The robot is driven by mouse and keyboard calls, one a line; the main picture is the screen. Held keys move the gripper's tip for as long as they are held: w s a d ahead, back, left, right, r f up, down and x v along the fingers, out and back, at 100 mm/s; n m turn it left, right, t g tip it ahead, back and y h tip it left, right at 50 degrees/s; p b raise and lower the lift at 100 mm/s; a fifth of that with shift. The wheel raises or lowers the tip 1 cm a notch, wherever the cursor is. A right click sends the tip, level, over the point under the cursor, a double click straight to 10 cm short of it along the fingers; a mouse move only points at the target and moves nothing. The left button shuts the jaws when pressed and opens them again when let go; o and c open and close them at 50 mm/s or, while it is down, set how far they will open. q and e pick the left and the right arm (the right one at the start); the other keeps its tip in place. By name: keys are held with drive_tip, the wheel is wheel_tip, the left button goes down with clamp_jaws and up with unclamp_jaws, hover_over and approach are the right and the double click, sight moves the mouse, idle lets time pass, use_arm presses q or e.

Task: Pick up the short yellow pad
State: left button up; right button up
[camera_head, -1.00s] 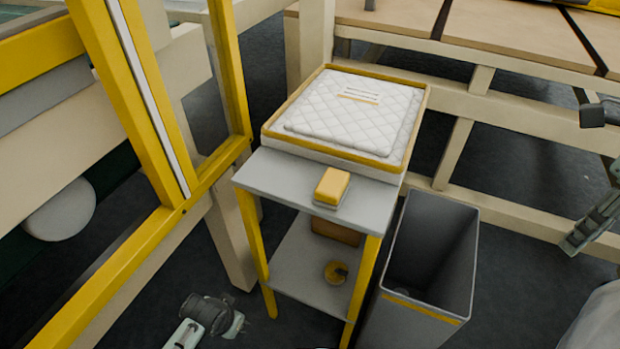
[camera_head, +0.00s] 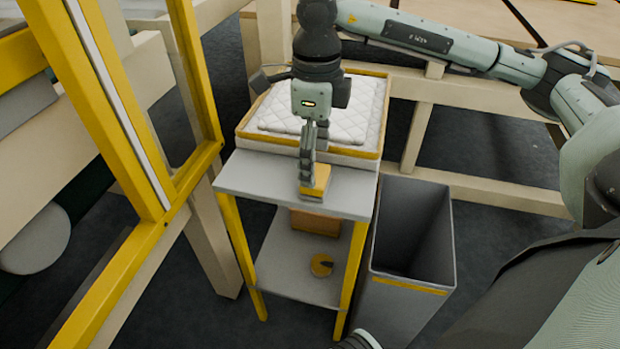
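The short yellow pad (camera_head: 321,180) lies on the grey top of a small stand (camera_head: 245,175), near its front edge. My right arm reaches in from the right, over the stand. My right gripper (camera_head: 307,185) points down at the pad, with its fingers at the pad's left side and covering part of it. The fingers are seen edge-on, so their gap and any contact with the pad are hidden. My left gripper cannot be made out in this view.
A yellow-rimmed tray (camera_head: 248,135) with a white quilted pad (camera_head: 365,112) stands behind the yellow pad. An open grey bin (camera_head: 412,235) is at the right. The lower shelf holds a yellow roll (camera_head: 321,264) and a brown block. A yellow frame (camera_head: 110,110) rises at the left.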

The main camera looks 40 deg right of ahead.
sight(316, 174)
wheel_tip(316, 174, down, 4)
drive_tip(key=shift+d+f, duration=0.1)
drive_tip(key=shift+f, duration=0.1)
drive_tip(key=shift+c, duration=0.2)
drive_tip(key=c, duration=0.9)
